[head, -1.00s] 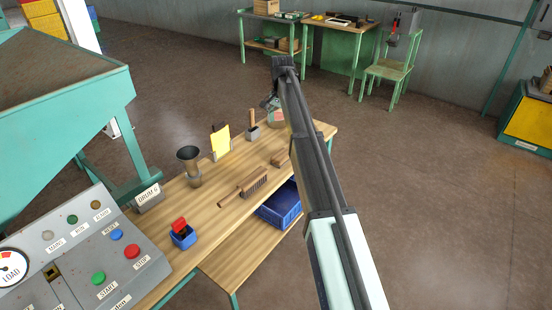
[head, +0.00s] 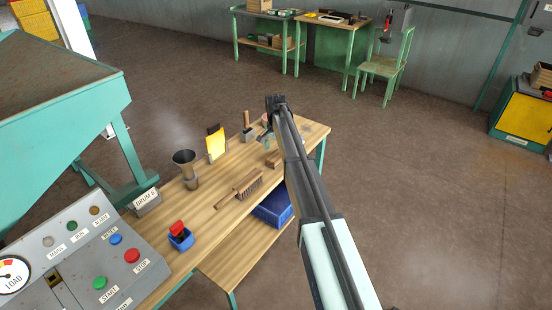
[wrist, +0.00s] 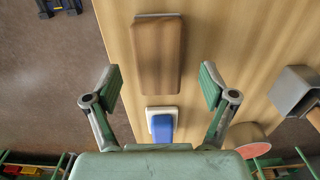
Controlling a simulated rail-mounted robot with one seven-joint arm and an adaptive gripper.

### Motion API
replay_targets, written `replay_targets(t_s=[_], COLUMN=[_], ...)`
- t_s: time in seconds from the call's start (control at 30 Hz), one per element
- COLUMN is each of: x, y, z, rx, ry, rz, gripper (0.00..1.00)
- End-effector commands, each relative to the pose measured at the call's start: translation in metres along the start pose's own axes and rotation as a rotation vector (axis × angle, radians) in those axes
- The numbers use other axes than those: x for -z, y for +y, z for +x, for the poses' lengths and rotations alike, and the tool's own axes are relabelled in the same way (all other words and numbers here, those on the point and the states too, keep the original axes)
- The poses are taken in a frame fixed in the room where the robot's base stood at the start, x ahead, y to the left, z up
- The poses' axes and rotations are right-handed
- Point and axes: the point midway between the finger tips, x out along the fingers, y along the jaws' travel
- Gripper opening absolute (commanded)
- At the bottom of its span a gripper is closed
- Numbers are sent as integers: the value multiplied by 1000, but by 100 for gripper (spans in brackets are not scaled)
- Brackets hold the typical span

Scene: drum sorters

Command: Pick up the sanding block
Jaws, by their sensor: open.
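The sanding block, seen as a brown wooden block with a thin grey edge (wrist: 158,55), lies on the wooden bench in the wrist view. In the head view the brown block (head: 273,161) is near the bench's front edge, just left of my arm. My gripper (wrist: 160,85) is open and empty, its two green fingers apart to the left and right of the block's lower end in the picture. I cannot tell how far above the bench the fingertips are. In the head view my gripper (head: 266,137) is small and partly hidden by my arm.
A blue-and-white item (wrist: 161,122) lies just below the block in the wrist view. A grey holder (wrist: 292,90) stands to the right, a round pink-topped object (wrist: 247,138) below.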

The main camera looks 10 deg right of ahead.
Motion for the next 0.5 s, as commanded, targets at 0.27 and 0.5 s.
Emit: replay_targets(t_s=[0.27, 0.5], x=[0, 0], y=[2, 1], z=[32, 36], rx=[-1, 0], ry=[-1, 0], rz=[0, 0], gripper=[83, 83])
